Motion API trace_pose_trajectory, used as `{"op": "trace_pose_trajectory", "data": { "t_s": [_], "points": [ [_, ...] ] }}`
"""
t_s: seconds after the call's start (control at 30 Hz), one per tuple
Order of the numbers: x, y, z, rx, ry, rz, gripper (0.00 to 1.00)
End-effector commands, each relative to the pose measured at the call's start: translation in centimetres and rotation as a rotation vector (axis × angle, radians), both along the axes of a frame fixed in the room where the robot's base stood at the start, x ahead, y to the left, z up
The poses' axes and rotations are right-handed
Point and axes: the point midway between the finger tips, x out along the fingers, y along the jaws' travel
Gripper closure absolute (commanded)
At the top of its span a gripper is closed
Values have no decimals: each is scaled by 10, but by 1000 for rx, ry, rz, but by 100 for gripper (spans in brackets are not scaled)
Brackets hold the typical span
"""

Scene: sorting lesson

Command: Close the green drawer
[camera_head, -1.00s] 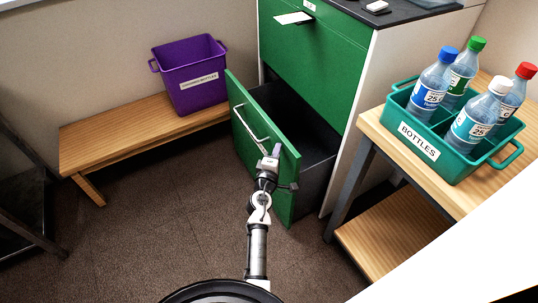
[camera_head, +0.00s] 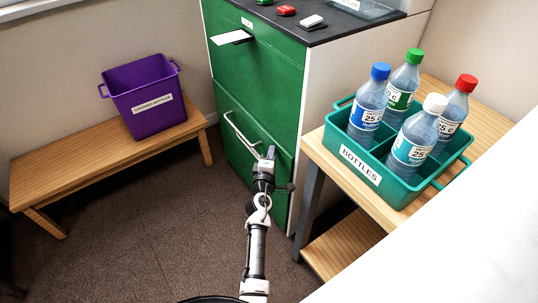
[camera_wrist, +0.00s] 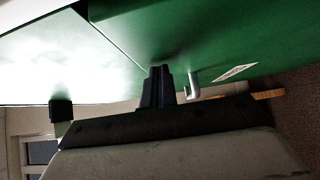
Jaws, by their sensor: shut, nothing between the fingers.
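The green drawer (camera_head: 281,210) is the lower front of the green cabinet (camera_head: 250,80). Its front looks flush with the cabinet, and no inside shows. I cannot tell if a thin gap is left. Its silver bar handle (camera_head: 238,132) is on the front, just left of my gripper. My gripper (camera_head: 269,156) is shut and empty, at the drawer front. In the wrist view the shut dark fingers (camera_wrist: 157,88) reach up to the green front (camera_wrist: 220,45), with the handle end (camera_wrist: 194,85) just to their right. Contact is hard to tell.
A purple bin (camera_head: 150,100) stands on a wooden bench (camera_head: 100,160) at left. At right, a teal "BOTTLES" crate (camera_head: 400,192) with several bottles sits on a wooden table (camera_head: 318,150) close to the cabinet. Red and white items lie on the cabinet top. The carpet at left is open.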

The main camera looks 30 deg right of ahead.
Motion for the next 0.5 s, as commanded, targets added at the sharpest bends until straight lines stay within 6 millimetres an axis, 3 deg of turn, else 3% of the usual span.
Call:
{"op": "trace_pose_trajectory", "data": {
  "t_s": [0.5],
  "points": [
    [-1,-9,1,0,-1,-7,100]
  ]
}}
